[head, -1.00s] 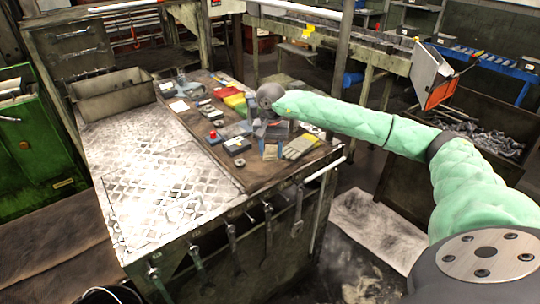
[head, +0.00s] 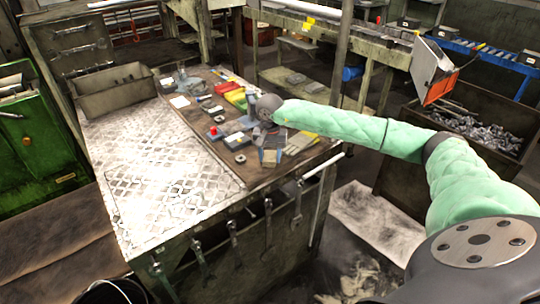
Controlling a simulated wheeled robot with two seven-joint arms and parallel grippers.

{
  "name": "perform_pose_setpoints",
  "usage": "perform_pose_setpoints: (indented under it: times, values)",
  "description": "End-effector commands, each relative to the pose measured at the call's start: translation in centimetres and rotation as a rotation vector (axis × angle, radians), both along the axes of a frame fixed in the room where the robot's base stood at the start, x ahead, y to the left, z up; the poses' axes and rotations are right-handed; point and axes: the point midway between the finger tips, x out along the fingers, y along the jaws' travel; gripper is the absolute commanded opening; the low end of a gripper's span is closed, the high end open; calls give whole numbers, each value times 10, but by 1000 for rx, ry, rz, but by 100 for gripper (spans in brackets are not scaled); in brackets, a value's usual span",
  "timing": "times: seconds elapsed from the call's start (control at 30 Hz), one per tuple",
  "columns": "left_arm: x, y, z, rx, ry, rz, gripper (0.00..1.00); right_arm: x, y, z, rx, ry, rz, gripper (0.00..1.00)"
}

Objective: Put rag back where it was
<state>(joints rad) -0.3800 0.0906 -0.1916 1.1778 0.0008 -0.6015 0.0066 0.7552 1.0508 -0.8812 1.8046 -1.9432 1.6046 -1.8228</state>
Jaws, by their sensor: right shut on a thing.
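My right gripper (head: 269,148) is over the right part of the bench's brown work mat, at the end of the green-sleeved arm. It points down and is shut on a small pale, beige-grey piece, which looks like the rag (head: 270,157). The rag is small and partly hidden by the gripper. I cannot tell whether it touches the mat. My left gripper is not in view.
The workbench (head: 165,195) has a patterned metal top with a grey bin (head: 115,91) at its back left. Small tools, a red-topped box (head: 214,133) and yellowish gloves (head: 301,142) lie around the gripper. Wrenches hang on the front. A scrap crate (head: 450,155) stands right.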

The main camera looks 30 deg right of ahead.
Motion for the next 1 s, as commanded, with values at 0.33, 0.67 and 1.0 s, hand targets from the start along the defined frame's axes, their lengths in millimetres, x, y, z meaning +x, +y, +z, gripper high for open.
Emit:
perform_pose_setpoints:
  times: [0.33, 0.67, 1.0]
  values:
    - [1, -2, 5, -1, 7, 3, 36, 0, 0, -2, 0, 0, 0, 62]
    - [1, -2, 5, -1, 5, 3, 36, 0, 0, -2, 0, 0, 0, 66]
    - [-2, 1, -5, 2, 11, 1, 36, 0, 0, 5, 0, 0, 0, 66]
